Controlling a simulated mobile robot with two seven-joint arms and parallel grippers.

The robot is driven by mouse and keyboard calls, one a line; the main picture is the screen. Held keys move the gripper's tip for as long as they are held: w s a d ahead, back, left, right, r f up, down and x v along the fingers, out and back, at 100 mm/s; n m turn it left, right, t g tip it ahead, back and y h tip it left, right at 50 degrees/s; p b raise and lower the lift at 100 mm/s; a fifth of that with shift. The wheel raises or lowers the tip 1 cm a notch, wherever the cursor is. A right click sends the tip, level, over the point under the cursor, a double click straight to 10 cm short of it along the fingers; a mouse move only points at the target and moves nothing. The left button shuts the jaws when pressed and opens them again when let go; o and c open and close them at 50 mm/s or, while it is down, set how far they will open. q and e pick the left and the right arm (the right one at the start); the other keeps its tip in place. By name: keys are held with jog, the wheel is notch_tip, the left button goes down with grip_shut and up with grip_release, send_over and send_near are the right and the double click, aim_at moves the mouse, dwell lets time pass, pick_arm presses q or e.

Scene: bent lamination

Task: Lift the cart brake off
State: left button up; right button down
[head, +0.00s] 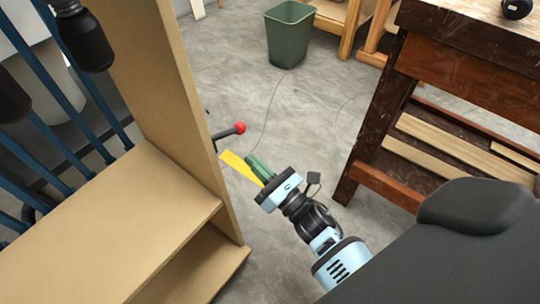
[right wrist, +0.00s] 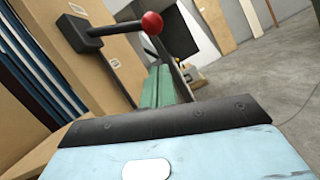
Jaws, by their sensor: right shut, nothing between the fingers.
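A dark lever with a red ball knob (head: 239,128) sticks out from the side of the tan wooden cart (head: 150,100), low down. In the right wrist view the red knob (right wrist: 152,23) tops a black bar coming from a dark block on the cart's panel. My right gripper (head: 257,163), with green fingers, is shut and empty. It is just below and right of the knob in the head view, apart from it. In the right wrist view the fingers (right wrist: 159,84) point towards the lever, below the knob. My left gripper is not in view.
A yellow strip (head: 240,167) lies beside my right fingers. A green bin (head: 290,35) stands on the grey floor behind. A dark wooden workbench (head: 470,75) with planks stands at the right. Blue bars (head: 62,148) are at the left. Floor between cart and bench is mostly clear.

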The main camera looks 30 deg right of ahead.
aim_at(225, 134)
jog(key=w+r, duration=0.2)
jog(key=r, duration=0.1)
jog(key=shift+w+d+r, duration=0.15)
jog(key=shift+w+r, duration=0.15)
dwell(0.3)
